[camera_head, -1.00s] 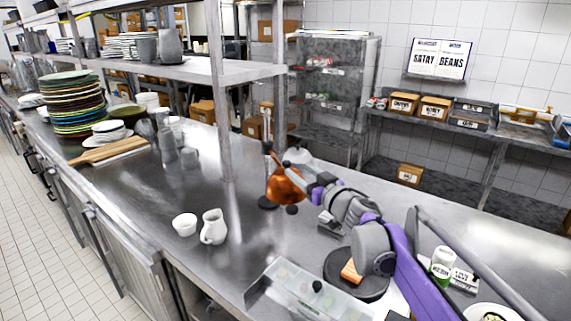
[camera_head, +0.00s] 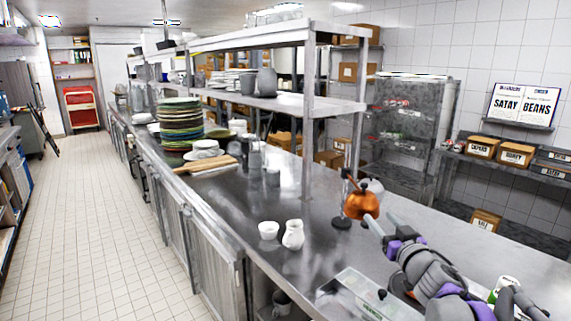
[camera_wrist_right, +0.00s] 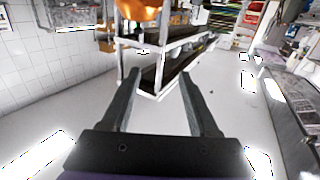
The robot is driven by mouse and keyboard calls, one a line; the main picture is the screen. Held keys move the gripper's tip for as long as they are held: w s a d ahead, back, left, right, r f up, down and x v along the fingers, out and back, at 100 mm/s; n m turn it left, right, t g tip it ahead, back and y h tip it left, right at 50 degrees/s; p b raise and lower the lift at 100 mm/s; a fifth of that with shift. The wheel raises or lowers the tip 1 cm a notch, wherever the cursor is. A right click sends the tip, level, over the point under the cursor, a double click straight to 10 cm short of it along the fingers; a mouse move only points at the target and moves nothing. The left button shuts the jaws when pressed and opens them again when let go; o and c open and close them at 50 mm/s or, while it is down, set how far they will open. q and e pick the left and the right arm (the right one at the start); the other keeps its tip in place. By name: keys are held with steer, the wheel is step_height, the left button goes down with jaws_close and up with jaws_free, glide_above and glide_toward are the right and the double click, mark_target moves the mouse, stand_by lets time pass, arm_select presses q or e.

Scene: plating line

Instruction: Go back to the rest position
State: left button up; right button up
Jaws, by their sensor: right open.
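My right arm reaches in from the lower right in the head view. Its gripper end (camera_head: 374,224) is beside a copper-coloured round piece (camera_head: 362,204) above the steel counter (camera_head: 225,207). The fingers are hard to make out there. In the right wrist view, the two dark fingers of the right gripper (camera_wrist_right: 158,74) stand apart with nothing between them. An orange-copper shape (camera_wrist_right: 140,9) shows beyond them at the top edge. I cannot tell whether the gripper touches it. My left gripper is in neither view.
A white jug (camera_head: 293,235) and a white bowl (camera_head: 268,230) stand left of the arm. A clear-lidded container (camera_head: 352,297) lies near the front edge. Stacked plates (camera_head: 180,122) stand farther back. A shelf post (camera_head: 308,150) rises behind. An aisle (camera_head: 95,220) is clear at left.

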steer(key=s+d+f+m+g+h+p, duration=0.2)
steer(key=s+d+f+m+g+h, duration=0.15)
steer(key=s+f+h, duration=0.6)
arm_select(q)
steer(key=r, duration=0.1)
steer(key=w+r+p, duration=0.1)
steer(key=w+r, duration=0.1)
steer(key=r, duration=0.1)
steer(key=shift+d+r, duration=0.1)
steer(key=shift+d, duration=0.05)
arm_select(e)
steer(key=s+a+f+g+y, duration=0.2)
steer(key=s+f, duration=0.3)
steer(key=s, duration=0.3)
steer(key=s+a+f+n+g+y, duration=0.1)
steer(key=s+a+f+g, duration=0.3)
steer(key=s, duration=0.5)
steer(key=s+a+f+g+y, duration=0.3)
steer(key=s+f, duration=0.5)
steer(key=s, duration=0.1)
steer(key=shift+f+n+y, duration=0.15)
steer(key=shift+n+y, duration=0.2)
steer(key=shift+s, duration=0.1)
